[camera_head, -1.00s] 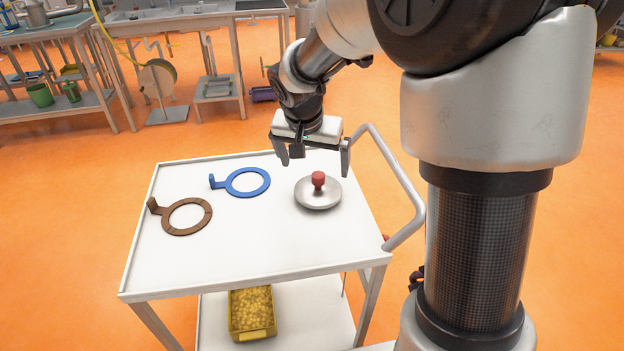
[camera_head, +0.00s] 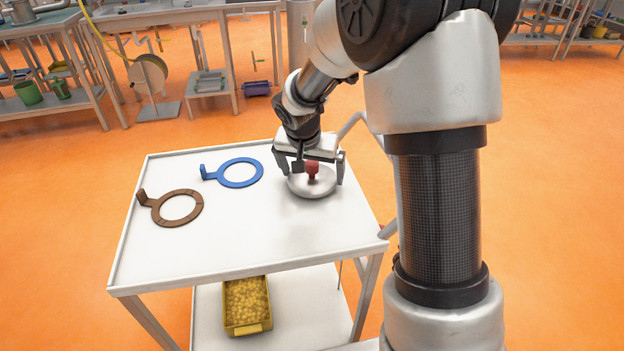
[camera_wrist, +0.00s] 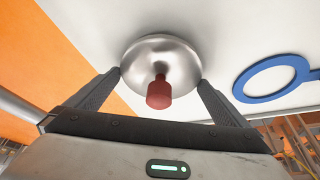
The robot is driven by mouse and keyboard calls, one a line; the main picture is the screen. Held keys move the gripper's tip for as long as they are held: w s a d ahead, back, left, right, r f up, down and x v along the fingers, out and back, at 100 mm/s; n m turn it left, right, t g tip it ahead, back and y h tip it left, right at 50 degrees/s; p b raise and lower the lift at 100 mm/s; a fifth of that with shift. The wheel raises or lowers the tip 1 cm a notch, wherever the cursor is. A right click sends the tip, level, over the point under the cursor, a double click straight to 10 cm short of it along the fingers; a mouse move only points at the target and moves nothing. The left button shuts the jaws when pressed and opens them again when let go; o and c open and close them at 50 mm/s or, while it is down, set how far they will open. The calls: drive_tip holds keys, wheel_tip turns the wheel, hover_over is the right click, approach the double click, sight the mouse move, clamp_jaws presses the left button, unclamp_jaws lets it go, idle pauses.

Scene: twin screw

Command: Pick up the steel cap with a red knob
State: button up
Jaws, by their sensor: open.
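The steel cap (camera_head: 314,188) is a shallow round silver lid lying on the white cart top near its right side. Its red knob (camera_head: 312,169) stands up from the middle. My gripper (camera_head: 316,176) is open, just above the cap, with its fingers to either side of the knob and apart from it. In the wrist view the cap (camera_wrist: 161,55) lies beyond the open fingers of my gripper (camera_wrist: 160,85). The red knob (camera_wrist: 159,92) shows between them. The head view does not show clearly whether a finger touches the cap.
A blue ring with a tab (camera_head: 240,184) and a brown ring with a tab (camera_head: 155,213) lie flat to the left on the cart top (camera_head: 230,245). A yellow bin (camera_head: 247,326) stands on the lower shelf. The front of the cart top is clear.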

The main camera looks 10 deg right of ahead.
drive_tip(key=c, duration=1)
drive_tip(key=shift+r, duration=0.1)
